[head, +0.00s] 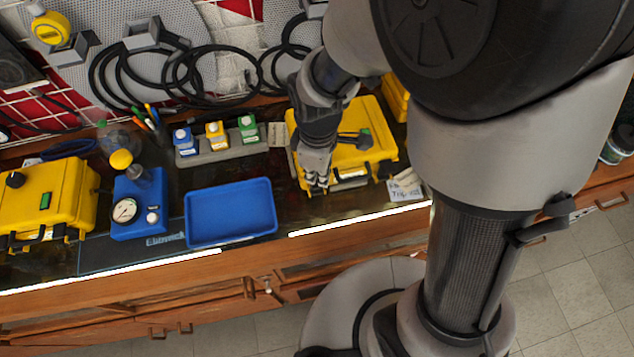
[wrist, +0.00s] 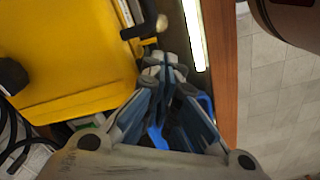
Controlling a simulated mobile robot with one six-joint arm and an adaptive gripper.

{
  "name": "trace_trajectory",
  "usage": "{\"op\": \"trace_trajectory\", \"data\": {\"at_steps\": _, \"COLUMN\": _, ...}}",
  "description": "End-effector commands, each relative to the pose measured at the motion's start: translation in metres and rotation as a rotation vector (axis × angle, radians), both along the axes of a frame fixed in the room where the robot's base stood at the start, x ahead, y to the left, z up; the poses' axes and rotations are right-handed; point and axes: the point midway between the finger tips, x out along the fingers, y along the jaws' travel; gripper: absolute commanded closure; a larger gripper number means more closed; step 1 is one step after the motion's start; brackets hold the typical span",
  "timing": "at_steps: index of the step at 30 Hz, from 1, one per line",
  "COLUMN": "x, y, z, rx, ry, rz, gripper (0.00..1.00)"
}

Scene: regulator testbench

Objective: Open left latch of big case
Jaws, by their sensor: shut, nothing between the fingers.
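A closed yellow case (head: 370,122) stands at the back right of the bench, and I take it to be the big case. It also fills the upper left of the wrist view (wrist: 70,50). My gripper (head: 318,184) is shut and empty, pointing down at the front left corner of this case. In the wrist view my fingertips (wrist: 165,68) are together, just off the case's front edge. A black handle or latch part (wrist: 145,28) sticks out from the case front beyond them. The left latch is hidden behind my gripper in the head view; I cannot tell whether they touch.
A blue tray (head: 231,243) lies left of my gripper. A blue gauge box (head: 139,222) and another yellow case (head: 75,190) stand further left. A grey block with small coloured units (head: 232,157) is behind the tray. The bench's front edge (head: 365,216) is close.

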Motion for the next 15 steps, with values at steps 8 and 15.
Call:
{"op": "trace_trajectory", "data": {"at_steps": 8, "x": 0.000, "y": 0.000, "z": -0.008, "rx": 0.000, "ry": 0.000, "rz": 0.000, "gripper": 1.00}}
{"op": "trace_trajectory", "data": {"at_steps": 15, "x": 0.000, "y": 0.000, "z": -0.014, "rx": 0.000, "ry": 0.000, "rz": 0.000, "gripper": 1.00}}
